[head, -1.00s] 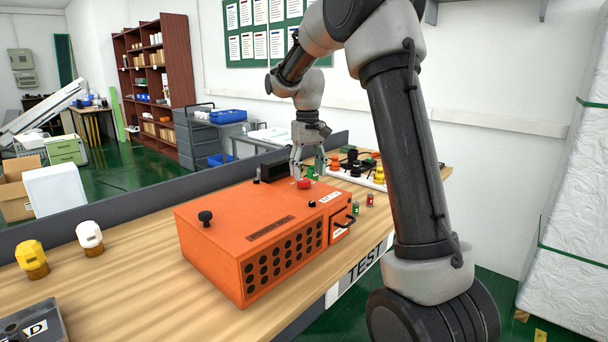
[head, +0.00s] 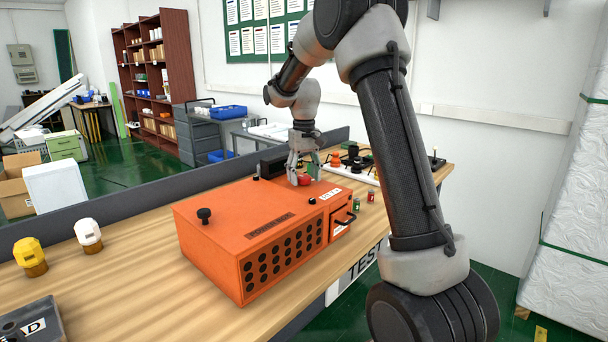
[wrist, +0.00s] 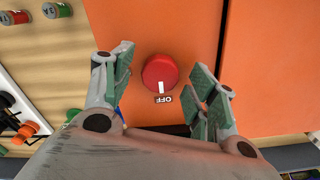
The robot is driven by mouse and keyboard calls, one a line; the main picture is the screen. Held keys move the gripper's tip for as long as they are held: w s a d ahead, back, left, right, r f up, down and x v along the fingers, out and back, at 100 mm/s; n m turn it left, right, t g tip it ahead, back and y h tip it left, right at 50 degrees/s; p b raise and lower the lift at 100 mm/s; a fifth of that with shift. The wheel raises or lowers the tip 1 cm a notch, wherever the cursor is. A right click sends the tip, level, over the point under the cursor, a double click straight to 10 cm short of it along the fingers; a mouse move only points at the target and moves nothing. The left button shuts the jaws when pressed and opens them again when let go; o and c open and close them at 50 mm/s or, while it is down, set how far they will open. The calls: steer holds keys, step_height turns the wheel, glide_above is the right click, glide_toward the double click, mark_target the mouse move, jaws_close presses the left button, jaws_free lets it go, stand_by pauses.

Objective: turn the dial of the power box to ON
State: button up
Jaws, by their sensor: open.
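The orange power box (head: 225,231) stands on the wooden table in the head view. Its red dial (wrist: 160,73) shows in the wrist view on the orange top face, with its white mark pointing at the label OFF (wrist: 164,99). The dial also shows in the head view (head: 305,180), partly behind my fingers. My gripper (head: 303,175) points down over the dial. In the wrist view my gripper (wrist: 160,77) is open, with one green-padded finger on each side of the dial and a gap on both sides. I cannot tell how high the fingertips are above the box.
Two small cylinders, red (head: 371,196) and green (head: 356,206), stand right of the box. A white tray with dark and orange parts lies behind them. Yellow (head: 30,255) and white (head: 88,234) capped bottles stand left.

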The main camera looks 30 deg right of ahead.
steer(key=c, duration=1)
steer(key=shift+c, duration=0.2)
steer(key=shift+m, duration=0.3)
steer(key=m, duration=0.8)
steer(key=shift+m, duration=0.4)
steer(key=m, duration=0.4)
steer(key=shift+m, duration=2.2)
